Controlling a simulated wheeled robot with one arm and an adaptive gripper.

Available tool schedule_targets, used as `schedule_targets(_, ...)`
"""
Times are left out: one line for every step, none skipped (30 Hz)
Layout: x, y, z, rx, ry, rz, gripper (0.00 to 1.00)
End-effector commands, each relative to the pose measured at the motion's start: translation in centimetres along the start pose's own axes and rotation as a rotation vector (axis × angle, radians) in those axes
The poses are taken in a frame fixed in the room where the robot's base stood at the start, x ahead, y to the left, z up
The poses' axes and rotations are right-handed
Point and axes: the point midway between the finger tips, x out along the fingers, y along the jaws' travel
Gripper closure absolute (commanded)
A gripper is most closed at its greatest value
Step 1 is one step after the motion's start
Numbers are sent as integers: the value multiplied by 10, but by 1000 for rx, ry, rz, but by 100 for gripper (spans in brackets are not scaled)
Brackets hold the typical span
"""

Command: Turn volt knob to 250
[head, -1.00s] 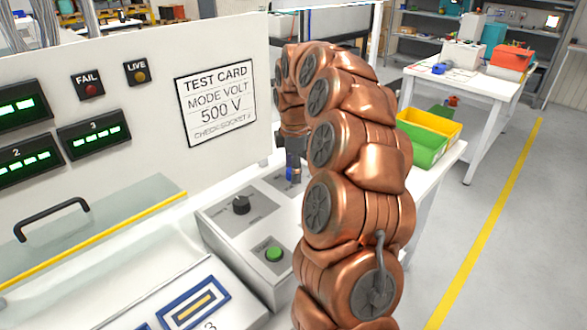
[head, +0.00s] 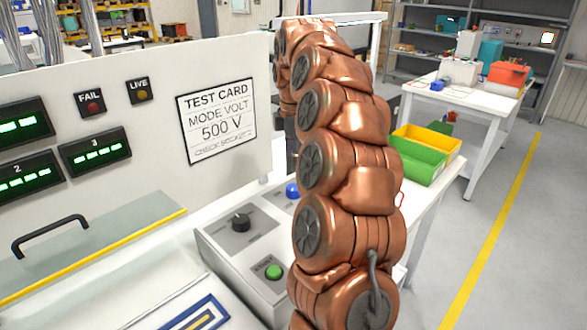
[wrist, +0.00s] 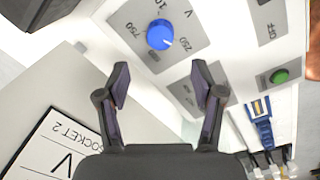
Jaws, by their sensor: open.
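The blue volt knob (wrist: 160,34) sits on a grey plate with a V mark and the numbers 750 and 250. A small white mark shows on its lower right side; I cannot tell exactly which number it meets. In the head view the blue knob (head: 292,190) shows just left of my arm. My gripper (wrist: 160,84) is open and empty, with its fingers apart from the knob and below it in the wrist picture. In the head view my arm mostly hides the gripper. The test card (head: 217,120) reads MODE VOLT 500 V.
A black knob (head: 240,221) and a green button (head: 273,271) share the sloped control box (head: 228,257). A clear cover with a black handle (head: 50,236) lies to the left. Green (head: 418,165) and yellow bins stand behind my arm at right.

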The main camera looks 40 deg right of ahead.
Motion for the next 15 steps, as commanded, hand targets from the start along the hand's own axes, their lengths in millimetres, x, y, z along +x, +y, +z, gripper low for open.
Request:
schedule_targets(-5, 1, 0, 2, 0, 1, 33)
schedule_targets(-8, 0, 0, 1, 0, 0, 33)
schedule_targets(-11, 0, 0, 1, 0, -1, 33)
schedule_targets(-13, 0, 0, 1, 0, -1, 33)
schedule_targets(-15, 0, 0, 0, 0, 0, 33)
schedule_targets(-17, 0, 0, 0, 0, 0, 33)
schedule_targets(-19, 0, 0, 0, 0, 1, 33)
schedule_targets(-20, 0, 0, -1, 1, 1, 33)
schedule_targets(-22, 0, 0, -1, 1, 0, 33)
schedule_targets(-23, 0, 0, -1, 1, 0, 33)
schedule_targets(-23, 0, 0, -1, 1, 0, 33)
schedule_targets(-24, 0, 0, -1, 1, -1, 33)
schedule_targets(-24, 0, 0, -1, 1, -1, 33)
schedule_targets(-24, 0, 0, -1, 1, -1, 33)
schedule_targets(-24, 0, 0, -1, 1, -1, 33)
